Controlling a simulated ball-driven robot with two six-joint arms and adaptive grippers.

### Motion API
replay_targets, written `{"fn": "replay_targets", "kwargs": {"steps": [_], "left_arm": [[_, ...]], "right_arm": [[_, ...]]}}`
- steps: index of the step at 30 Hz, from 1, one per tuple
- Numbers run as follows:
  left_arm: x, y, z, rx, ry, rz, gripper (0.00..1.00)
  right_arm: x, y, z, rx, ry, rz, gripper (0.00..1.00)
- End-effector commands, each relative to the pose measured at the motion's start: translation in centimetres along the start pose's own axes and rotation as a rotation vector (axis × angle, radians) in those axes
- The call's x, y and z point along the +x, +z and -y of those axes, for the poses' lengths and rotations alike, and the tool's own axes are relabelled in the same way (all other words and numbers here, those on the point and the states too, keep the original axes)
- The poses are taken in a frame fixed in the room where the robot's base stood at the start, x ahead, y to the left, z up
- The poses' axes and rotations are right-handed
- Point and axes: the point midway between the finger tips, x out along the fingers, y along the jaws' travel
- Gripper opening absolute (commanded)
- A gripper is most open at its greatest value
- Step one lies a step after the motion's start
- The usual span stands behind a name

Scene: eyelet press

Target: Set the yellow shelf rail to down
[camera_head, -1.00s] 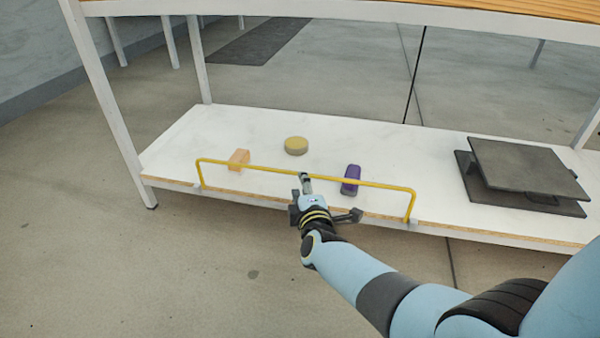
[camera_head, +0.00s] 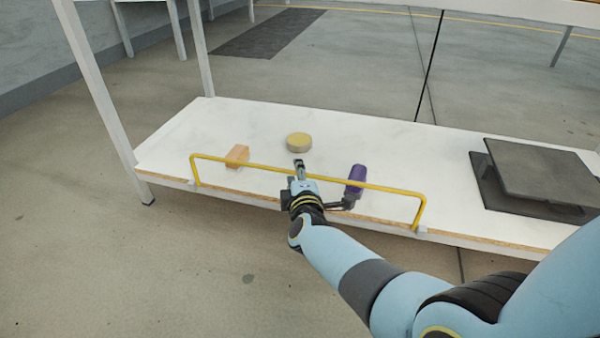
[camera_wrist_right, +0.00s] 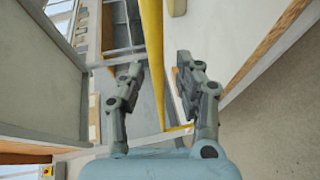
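The yellow shelf rail (camera_head: 240,163) stands raised above the front edge of the white lower shelf, with a bent leg at each end. My right gripper (camera_head: 299,168) is at the middle of the rail, and a finger reaches past the bar. In the right wrist view, the yellow rail (camera_wrist_right: 152,50) runs between the two spread fingers of the right gripper (camera_wrist_right: 157,70), with gaps visible on both sides. My left gripper is not in view.
On the lower shelf (camera_head: 200,135) are an orange block (camera_head: 237,155), a round yellowish disc (camera_head: 299,142), a purple object (camera_head: 356,178) and a dark press-like plate stack (camera_head: 545,170) at the right. The floor before the shelf is clear.

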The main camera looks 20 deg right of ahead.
Motion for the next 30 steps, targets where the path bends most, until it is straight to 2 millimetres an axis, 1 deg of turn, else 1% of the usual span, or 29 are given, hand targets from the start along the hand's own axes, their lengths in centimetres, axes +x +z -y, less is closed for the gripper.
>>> {"fn": "replay_targets", "kwargs": {"steps": [3, 10, 18, 30], "left_arm": [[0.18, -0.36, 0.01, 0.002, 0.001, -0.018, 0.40], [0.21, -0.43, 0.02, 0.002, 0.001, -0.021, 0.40], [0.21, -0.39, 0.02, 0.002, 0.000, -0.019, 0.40], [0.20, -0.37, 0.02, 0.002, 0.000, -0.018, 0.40]], "right_arm": [[0.06, -0.09, 0.01, 0.000, 0.000, 0.000, 0.34], [0.07, -0.10, -0.04, 0.000, 0.001, 0.000, 0.34], [0.07, -0.09, -0.03, 0.000, 0.001, 0.000, 0.00], [0.07, -0.08, -0.05, 0.001, 0.001, 0.000, 0.00]]}}
